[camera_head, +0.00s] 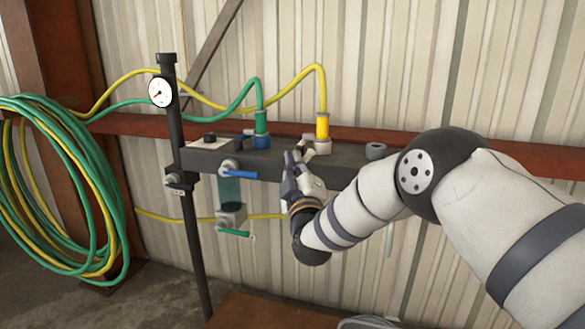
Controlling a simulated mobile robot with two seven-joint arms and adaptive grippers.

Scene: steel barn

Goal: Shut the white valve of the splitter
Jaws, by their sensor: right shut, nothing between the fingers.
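The splitter is a dark horizontal bar (205,160) fixed on a black post. A blue lever (240,174) lies level on its front at the left, and a green lever (235,233) sits on a lower fitting. A thin pale piece (389,238) hangs straight down below the bar's right part, behind my arm; it may be the white valve's lever, but its upper end is hidden. My right gripper (292,163) is shut and empty, pointing up in front of the bar's middle, left of the pale piece. I cannot tell whether it touches the bar. My left gripper is not in view.
A yellow hose (323,95) and a green hose (260,98) plug into the bar's top. A gauge (160,92) is on the black post (192,240). Coiled hoses (70,180) hang at left. A red rail (480,150) and corrugated wall stand close behind.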

